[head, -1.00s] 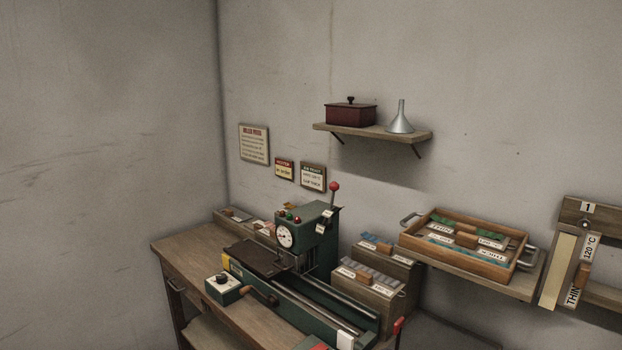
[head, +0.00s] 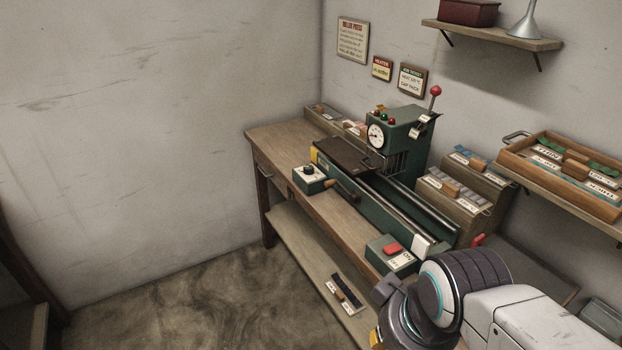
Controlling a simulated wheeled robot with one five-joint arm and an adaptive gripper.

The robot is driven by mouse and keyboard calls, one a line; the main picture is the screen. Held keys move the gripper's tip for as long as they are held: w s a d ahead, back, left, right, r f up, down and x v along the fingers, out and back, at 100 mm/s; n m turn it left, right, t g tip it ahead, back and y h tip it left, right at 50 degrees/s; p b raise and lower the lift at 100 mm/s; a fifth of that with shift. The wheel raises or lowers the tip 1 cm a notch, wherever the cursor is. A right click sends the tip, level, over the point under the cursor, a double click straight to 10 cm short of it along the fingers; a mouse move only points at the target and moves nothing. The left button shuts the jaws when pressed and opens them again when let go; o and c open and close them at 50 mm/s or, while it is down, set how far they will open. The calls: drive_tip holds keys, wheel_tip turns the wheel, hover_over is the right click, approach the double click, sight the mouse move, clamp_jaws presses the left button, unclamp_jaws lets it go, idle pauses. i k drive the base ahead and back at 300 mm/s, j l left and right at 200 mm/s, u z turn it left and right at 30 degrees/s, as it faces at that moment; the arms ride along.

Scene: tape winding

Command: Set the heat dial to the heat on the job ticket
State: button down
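A small green box with a black round knob (head: 309,170), which looks like the heat dial, sits on the workbench at the front left of the green press. Its markings are too small to read. The job ticket (head: 411,80) hangs on the back wall, in a dark frame. It has a heat line and a second line, but I cannot read the heat value surely. The press (head: 403,139) carries a round white gauge (head: 377,135). My arm enters at the lower right, right of the knob box and nearer the camera. My gripper's fingers are not visible.
A green box with a red button (head: 391,249) stands on the bench's near end, close to my arm. A red-knobbed lever (head: 435,91) rises from the press. Card boxes (head: 461,196) and a wooden tray (head: 565,168) lie to the right. Open floor (head: 190,300) is at left.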

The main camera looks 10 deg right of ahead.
sight(308, 169)
drive_tip(key=i+j+u, duration=0.2)
drive_tip(key=j, duration=0.35)
drive_tip(key=i+j+u, duration=0.25)
drive_tip(key=i+j, duration=0.2)
drive_tip(key=i+l+u, duration=0.2)
drive_tip(key=i, duration=0.2)
drive_tip(key=i+l+u, duration=0.2)
drive_tip(key=i, duration=0.2)
drive_tip(key=i+l+u, duration=0.15)
drive_tip(key=i, duration=0.25)
drive_tip(key=i+l+u, duration=0.15)
drive_tip(key=l, duration=0.2)
drive_tip(key=i+l+u, duration=0.1)
drive_tip(key=l, duration=0.3)
